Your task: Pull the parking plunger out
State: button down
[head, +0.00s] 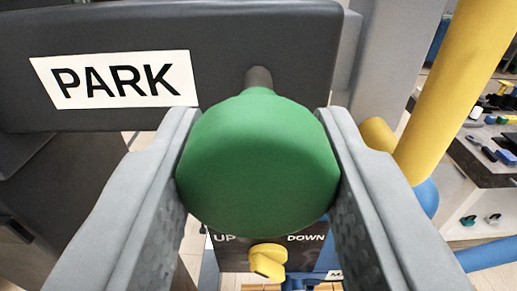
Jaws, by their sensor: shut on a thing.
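The parking plunger is a round green knob (258,165) in the middle of the head view. Its short dark grey shaft (259,77) runs back from the knob to a dark panel (225,40). A white label (117,79) reading PARK is on the panel, left of the shaft. My gripper (258,160) has one grey finger on each side of the knob, both touching it. It is shut on the knob. The knob hides part of what lies behind and below it.
Below the knob is a dark box marked UP and DOWN with a yellow switch (267,260). A thick yellow post (460,80) rises at the right. Behind it is a bench (459,150) with tools and several small items. Tiled floor shows between.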

jog(key=shift+s, duration=1.05)
jog(key=shift+f, duration=0.1)
jog(key=c, duration=0.9)
grip_release()
jog(key=shift+s, duration=0.1)
jog(key=shift+s, duration=0.1)
jog(key=s, duration=1.7)
jog(key=shift+s+a, duration=0.1)
jog(key=shift+a, duration=0.25)
